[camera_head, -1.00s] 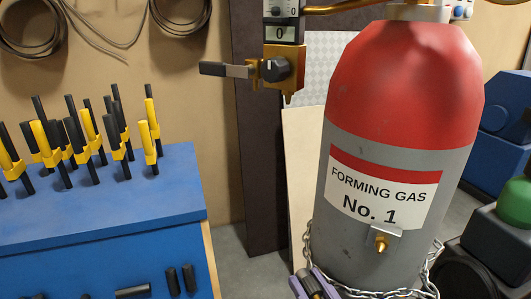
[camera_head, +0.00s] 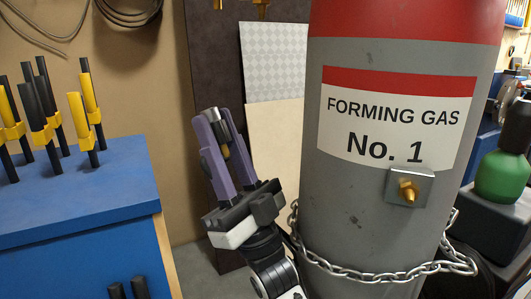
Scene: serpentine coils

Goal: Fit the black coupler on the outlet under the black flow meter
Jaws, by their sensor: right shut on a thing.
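My right gripper (camera_head: 218,122) has purple fingers pointing up, left of the grey and red gas cylinder. It is shut on the coupler (camera_head: 226,140), a small dark piece with a brass-coloured part, partly hidden between the fingers. At the top edge, a brass tip (camera_head: 262,9) shows, apparently the outlet under the flow meter. The flow meter itself is cut off above the picture. The coupler is well below this tip and apart from it. My left gripper is not in view.
The gas cylinder (camera_head: 345,215), labelled Forming Gas No. 1, stands close to the right of my gripper, with a chain (camera_head: 385,275) around it. A blue cabinet (camera_head: 75,200) with several black and yellow tools stands at left. The space above my gripper looks clear.

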